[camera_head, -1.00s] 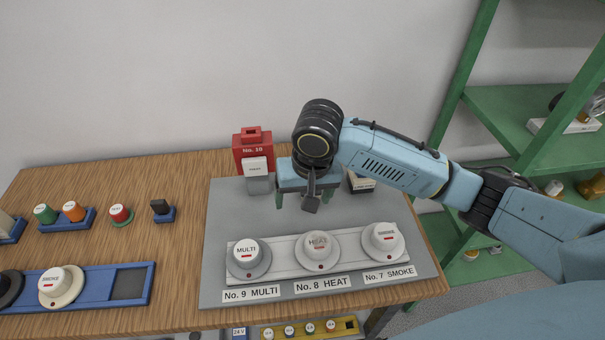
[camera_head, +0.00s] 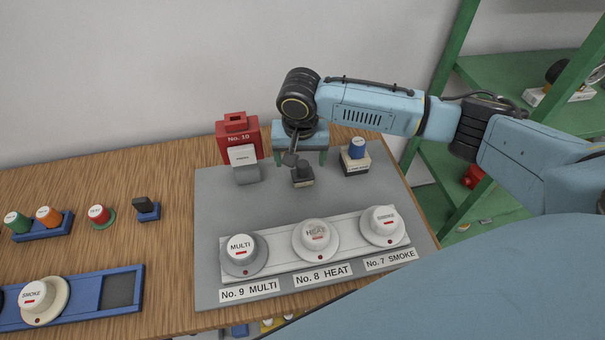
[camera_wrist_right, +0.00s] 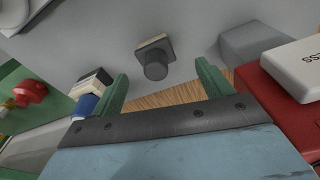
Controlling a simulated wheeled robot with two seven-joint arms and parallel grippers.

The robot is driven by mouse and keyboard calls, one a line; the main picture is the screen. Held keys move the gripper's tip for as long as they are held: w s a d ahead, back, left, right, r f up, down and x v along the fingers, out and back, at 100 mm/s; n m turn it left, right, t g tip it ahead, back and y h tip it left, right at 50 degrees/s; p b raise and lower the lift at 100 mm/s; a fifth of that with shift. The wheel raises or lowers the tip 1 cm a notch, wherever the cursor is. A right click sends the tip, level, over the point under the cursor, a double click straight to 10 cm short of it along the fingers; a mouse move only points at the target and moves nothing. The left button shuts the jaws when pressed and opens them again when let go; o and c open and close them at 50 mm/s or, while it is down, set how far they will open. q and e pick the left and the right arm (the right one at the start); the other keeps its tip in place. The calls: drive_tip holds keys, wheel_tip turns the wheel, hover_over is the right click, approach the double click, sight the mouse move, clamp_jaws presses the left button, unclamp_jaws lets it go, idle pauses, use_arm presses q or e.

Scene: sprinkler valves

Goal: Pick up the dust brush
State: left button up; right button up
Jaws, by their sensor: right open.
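The dust brush seems to be the small dark block with a round knob (camera_head: 303,177) standing on the grey panel, behind the row of detectors. In the right wrist view the block (camera_wrist_right: 155,60) stands upright, knob towards the camera, beyond the fingertips and about midway between them. My right gripper (camera_head: 301,160) is open and empty, its green fingers apart to either side and behind the block in the head view. The fingers (camera_wrist_right: 161,75) also show in the wrist view, not touching it. My left gripper is not in view.
A blue-topped piece (camera_head: 357,148) stands to the right. Labelled detectors (camera_head: 316,236) line the front. Bare panel lies between. A green shelf (camera_head: 500,75) stands at right.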

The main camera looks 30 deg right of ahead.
sight(302, 163)
drive_tip(key=f, duration=0.4)
drive_tip(key=shift+w+d+f, duration=0.1)
drive_tip(key=shift+d+f, duration=0.2)
drive_tip(key=shift+c, duration=0.2)
drive_tip(key=c, duration=1.1)
